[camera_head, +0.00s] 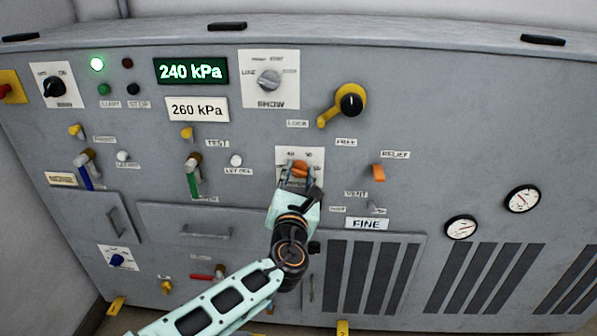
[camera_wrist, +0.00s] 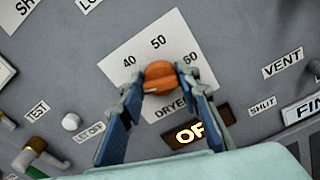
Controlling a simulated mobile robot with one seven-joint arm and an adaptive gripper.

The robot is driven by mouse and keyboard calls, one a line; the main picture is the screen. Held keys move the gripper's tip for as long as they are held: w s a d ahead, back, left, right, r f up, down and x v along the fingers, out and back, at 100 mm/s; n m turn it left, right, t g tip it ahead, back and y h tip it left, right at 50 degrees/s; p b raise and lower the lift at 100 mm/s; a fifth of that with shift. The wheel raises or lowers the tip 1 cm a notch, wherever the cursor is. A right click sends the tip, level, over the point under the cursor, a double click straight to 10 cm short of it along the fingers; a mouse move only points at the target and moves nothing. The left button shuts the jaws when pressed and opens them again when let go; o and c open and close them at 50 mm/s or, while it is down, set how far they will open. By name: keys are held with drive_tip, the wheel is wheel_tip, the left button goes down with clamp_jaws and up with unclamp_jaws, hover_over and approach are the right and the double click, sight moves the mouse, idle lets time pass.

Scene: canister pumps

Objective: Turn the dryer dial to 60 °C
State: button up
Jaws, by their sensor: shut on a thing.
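The dryer dial is an orange knob (camera_wrist: 160,76) on a white plate (camera_wrist: 135,45) marked 40, 50 and 60, with 40 at upper left, 50 at top and 60 at right. It also shows in the head view, mid-panel (camera_head: 299,168). My gripper (camera_wrist: 158,80) is shut on the dial, one finger on its left side and one on its right; it reaches up from below in the head view (camera_head: 300,173). I cannot tell which mark the dial points at.
A yellow lever with a black hub (camera_head: 350,100) is above right of the dial. A drawer (camera_head: 185,222) is below left.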

drive_tip(key=m+p, duration=0.1)
drive_tip(key=m, duration=0.3)
drive_tip(key=shift+d+r+m, duration=0.1)
drive_tip(key=shift+m, duration=0.3)
drive_tip(key=m+p, duration=0.1)
drive_tip(key=m, duration=0.3)
drive_tip(key=shift+d+m, duration=0.1)
drive_tip(key=shift+m, duration=0.2)
drive_tip(key=m, duration=0.4)
drive_tip(key=shift+m, duration=0.3)
drive_tip(key=m, duration=0.3)
drive_tip(key=shift+f+m+p, duration=0.25)
drive_tip(key=shift+m+p, duration=0.05)
drive_tip(key=shift+p, duration=0.05)
drive_tip(key=m, duration=0.3)
drive_tip(key=shift+w+m, duration=0.1)
drive_tip(key=shift+m, duration=0.2)
drive_tip(key=m, duration=0.2)
drive_tip(key=m+b, duration=0.1)
drive_tip(key=m, duration=0.1)
drive_tip(key=shift+f+m, duration=0.2)
drive_tip(key=shift+m, duration=0.1)
drive_tip(key=m+b, duration=0.3)
drive_tip(key=m, duration=0.1)
drive_tip(key=shift+a+m+b, duration=0.2)
drive_tip(key=shift+m+b, duration=0.5)
drive_tip(key=shift+m, duration=0.5)
drive_tip(key=shift+r, duration=0.1)
